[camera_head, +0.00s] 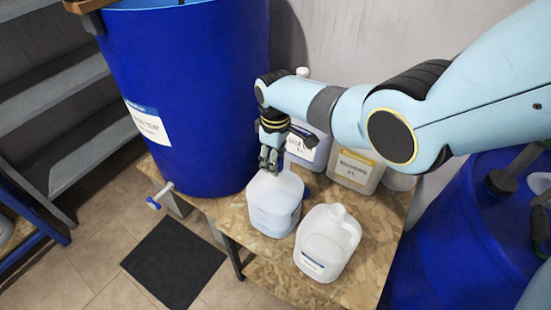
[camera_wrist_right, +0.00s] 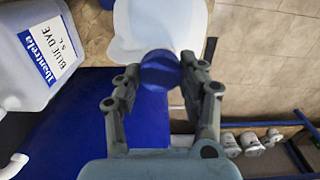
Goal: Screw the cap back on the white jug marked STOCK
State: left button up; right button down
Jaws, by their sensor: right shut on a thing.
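My right gripper (camera_head: 270,160) points down over the top of a translucent white jug (camera_head: 272,212) on the wooden table. In the right wrist view, its two fingers (camera_wrist_right: 160,78) are shut on a blue cap (camera_wrist_right: 160,70). The white jug (camera_wrist_right: 150,25) shows just beyond the cap. The fingers hide the jug's neck in the head view, so I cannot tell whether the cap touches it. No STOCK marking is readable on this jug. My left gripper is not in view.
A second white jug (camera_head: 328,250) stands close at the right. Behind are a jug with a beige label (camera_head: 355,168) and a labelled jug (camera_head: 308,152); a BLUE DYE jug (camera_wrist_right: 38,50) shows in the wrist view. A large blue drum (camera_head: 195,90) stands at the left.

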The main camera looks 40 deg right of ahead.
jog(key=m, duration=0.5)
jog(key=c, duration=0.9)
grip_release()
jog(key=shift+f, duration=0.1)
jog(key=shift+c, duration=0.2)
jog(key=n, duration=0.4)
jog(key=shift+n, duration=0.9)
jog(key=n, duration=0.2)
jog(key=shift+n, duration=0.4)
jog(key=n, duration=0.2)
jog(key=shift+n, duration=0.4)
